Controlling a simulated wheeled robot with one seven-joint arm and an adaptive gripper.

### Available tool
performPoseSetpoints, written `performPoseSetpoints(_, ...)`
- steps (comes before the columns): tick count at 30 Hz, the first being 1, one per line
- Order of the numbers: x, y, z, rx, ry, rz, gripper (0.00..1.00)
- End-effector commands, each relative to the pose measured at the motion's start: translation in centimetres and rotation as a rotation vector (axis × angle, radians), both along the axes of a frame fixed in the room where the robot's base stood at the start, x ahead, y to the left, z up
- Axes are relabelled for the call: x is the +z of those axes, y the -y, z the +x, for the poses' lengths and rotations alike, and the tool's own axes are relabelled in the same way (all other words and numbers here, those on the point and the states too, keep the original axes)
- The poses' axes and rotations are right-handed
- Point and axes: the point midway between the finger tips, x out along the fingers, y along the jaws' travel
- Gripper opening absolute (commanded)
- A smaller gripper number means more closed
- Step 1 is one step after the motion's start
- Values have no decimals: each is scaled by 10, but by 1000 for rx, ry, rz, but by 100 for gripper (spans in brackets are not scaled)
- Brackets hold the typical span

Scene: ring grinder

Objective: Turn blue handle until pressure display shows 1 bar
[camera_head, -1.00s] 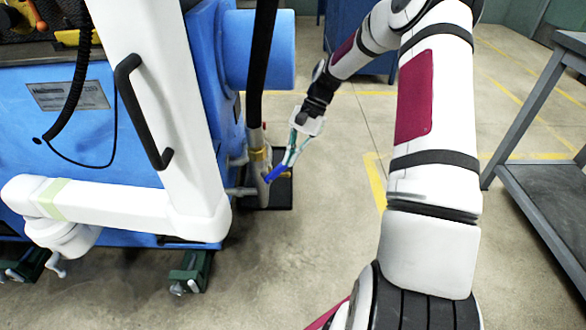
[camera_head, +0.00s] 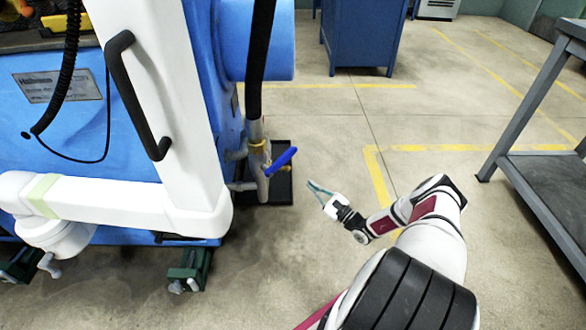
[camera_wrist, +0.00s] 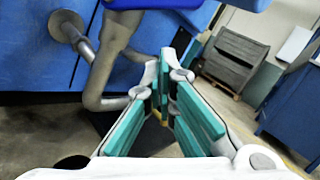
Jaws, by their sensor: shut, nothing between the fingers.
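The blue handle (camera_head: 281,160) sits on the grey vertical pipe valve at the side of the blue machine. It points up and to the right. My gripper (camera_head: 313,186) is to the right of the handle and a little lower in the head view, apart from it. In the wrist view the teal-padded fingers (camera_wrist: 171,66) meet at their tips with nothing between them. A blue piece crosses the top of the wrist view, above the fingers, beside curved grey pipe. No pressure display can be made out in either view.
A black hose (camera_head: 261,60) runs down into the pipe. A white frame with a black handle (camera_head: 136,95) stands left of it. A dark tray (camera_head: 281,187) lies below the valve. A grey metal table (camera_head: 545,175) stands at right. The floor between is clear.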

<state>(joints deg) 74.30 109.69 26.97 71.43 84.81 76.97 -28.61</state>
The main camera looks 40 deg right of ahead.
Motion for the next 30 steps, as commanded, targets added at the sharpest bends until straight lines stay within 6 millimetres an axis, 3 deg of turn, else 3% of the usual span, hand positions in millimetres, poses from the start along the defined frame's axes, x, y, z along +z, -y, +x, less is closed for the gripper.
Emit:
performPoseSetpoints(3, -15, 8, -6, -70, 0, 12, 0)
performPoseSetpoints(9, -14, 8, 6, -84, 2, 10, 0)
performPoseSetpoints(23, 4, -4, 91, -79, 2, 10, 0)
performPoseSetpoints(30, 31, -15, 90, -79, 0, 12, 0)
